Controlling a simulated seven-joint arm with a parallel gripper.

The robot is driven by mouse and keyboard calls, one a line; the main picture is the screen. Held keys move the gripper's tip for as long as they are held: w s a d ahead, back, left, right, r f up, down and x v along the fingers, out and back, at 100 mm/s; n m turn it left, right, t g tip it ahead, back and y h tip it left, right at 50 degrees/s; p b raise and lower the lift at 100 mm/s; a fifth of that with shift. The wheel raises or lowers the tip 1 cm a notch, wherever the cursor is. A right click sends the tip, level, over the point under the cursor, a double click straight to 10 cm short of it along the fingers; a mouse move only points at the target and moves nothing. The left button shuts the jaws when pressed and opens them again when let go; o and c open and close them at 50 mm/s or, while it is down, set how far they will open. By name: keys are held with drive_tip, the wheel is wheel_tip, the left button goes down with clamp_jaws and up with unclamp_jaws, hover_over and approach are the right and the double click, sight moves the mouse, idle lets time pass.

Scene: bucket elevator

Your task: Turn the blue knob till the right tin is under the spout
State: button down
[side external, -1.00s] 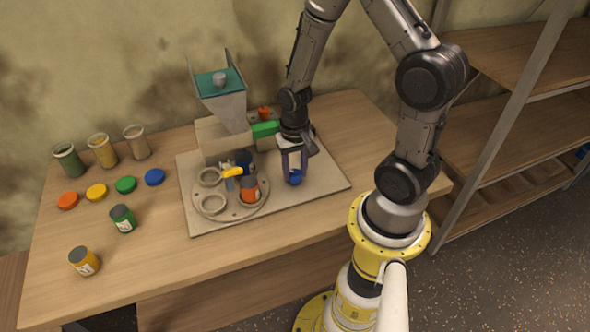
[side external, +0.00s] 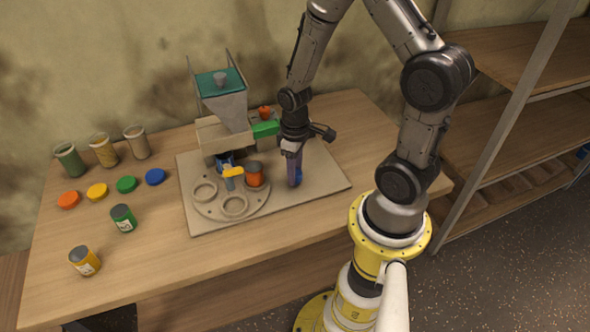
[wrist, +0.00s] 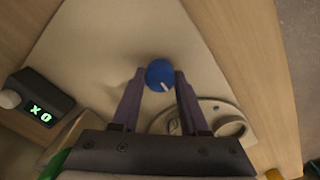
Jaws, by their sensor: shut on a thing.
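The blue knob (wrist: 159,71) stands on the pale base plate, with a white mark on its top. My gripper (wrist: 158,76) is shut on it, a finger on each side; in the side external view the fingers (side external: 295,168) hide most of the knob. The round turntable (side external: 212,210) carries a blue tin (side external: 223,160) at the back and an orange tin (side external: 254,179) at the right. Two of its ring seats at the front and left are empty. The blue tin is close below the grey hopper (side external: 228,110); the spout itself is hidden, so exact alignment cannot be told.
A yellow pointer (side external: 233,172) sits at the turntable's middle. A small box with a green-lit display (wrist: 39,112) shows in the wrist view. A green tin (side external: 123,218), a yellow tin (side external: 84,261), coloured lids and several filled jars stand left on the table.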

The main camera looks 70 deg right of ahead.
drive_tip(key=shift+n, duration=0.4)
drive_tip(key=shift+c, duration=2.1)
unclamp_jaws()
wheel_tip(320, 180, up, 14)
